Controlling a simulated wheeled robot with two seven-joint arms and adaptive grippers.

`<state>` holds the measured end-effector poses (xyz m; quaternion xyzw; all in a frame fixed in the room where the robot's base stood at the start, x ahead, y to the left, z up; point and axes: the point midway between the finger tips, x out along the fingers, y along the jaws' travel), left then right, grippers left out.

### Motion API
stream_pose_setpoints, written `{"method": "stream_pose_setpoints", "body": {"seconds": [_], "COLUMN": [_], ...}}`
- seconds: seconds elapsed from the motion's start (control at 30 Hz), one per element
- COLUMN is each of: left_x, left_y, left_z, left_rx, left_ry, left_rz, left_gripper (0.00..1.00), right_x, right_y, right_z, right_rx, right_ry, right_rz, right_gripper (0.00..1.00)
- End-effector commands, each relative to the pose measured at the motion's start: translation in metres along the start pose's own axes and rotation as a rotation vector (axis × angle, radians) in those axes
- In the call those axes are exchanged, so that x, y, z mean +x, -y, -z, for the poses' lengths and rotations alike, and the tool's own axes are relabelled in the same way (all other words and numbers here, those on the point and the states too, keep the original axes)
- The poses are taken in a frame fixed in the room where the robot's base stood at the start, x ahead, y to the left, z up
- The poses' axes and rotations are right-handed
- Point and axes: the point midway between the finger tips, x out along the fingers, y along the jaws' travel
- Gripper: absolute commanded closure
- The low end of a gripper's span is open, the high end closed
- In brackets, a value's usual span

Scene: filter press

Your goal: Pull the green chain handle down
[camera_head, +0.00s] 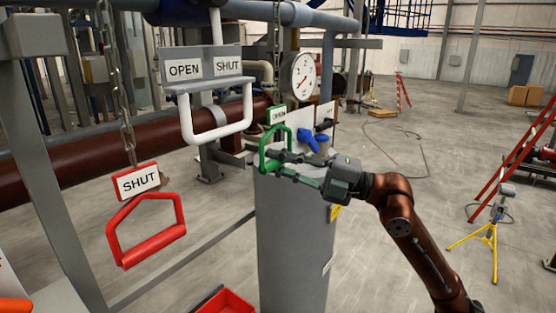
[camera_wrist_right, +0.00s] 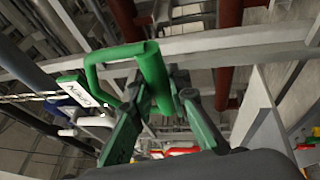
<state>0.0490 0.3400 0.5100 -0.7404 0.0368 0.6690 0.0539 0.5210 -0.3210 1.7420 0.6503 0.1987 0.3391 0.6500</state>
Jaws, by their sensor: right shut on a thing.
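The green chain handle (camera_head: 270,137) hangs below a small green-and-white OPEN tag (camera_head: 278,114), in front of the top of a grey cylinder. My right gripper (camera_head: 272,164) reaches in from the right and is shut on the handle's lower bar. In the right wrist view the green bar (camera_wrist_right: 151,70) runs between the two fingers of the gripper (camera_wrist_right: 163,98). The OPEN tag (camera_wrist_right: 82,92) shows there on the left, tilted. The fingers partly hide the lower bar in the head view. My left gripper is not in view.
A red handle (camera_head: 146,245) with a SHUT tag hangs on a chain at left. The grey cylinder (camera_head: 293,240) stands just below my gripper. A pressure gauge (camera_head: 303,77) is behind.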

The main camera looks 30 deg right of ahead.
Motion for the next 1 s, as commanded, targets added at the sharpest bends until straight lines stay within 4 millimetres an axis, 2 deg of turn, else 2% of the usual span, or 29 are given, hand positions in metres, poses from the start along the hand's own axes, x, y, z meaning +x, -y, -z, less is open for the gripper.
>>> {"method": "stream_pose_setpoints", "body": {"seconds": [0.03, 0.5, 0.63, 0.97, 1.0], "left_x": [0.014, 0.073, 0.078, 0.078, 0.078], "left_y": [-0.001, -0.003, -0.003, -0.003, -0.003], "left_z": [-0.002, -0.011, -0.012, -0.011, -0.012], "left_rx": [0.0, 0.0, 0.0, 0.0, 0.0], "left_ry": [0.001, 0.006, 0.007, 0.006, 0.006], "left_rz": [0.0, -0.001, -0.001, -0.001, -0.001], "left_gripper": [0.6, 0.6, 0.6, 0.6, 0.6], "right_x": [-0.002, -0.013, -0.014, -0.014, -0.014], "right_y": [0.018, 0.083, 0.09, 0.092, 0.092], "right_z": [0.002, 0.007, 0.008, 0.008, 0.008], "right_rx": [0.004, 0.004, 0.004, 0.006, 0.006], "right_ry": [-0.003, -0.005, -0.004, -0.005, -0.005], "right_rz": [0.007, 0.01, 0.011, 0.016, 0.016], "right_gripper": [1.0, 1.0, 1.0, 1.0, 0.83]}}
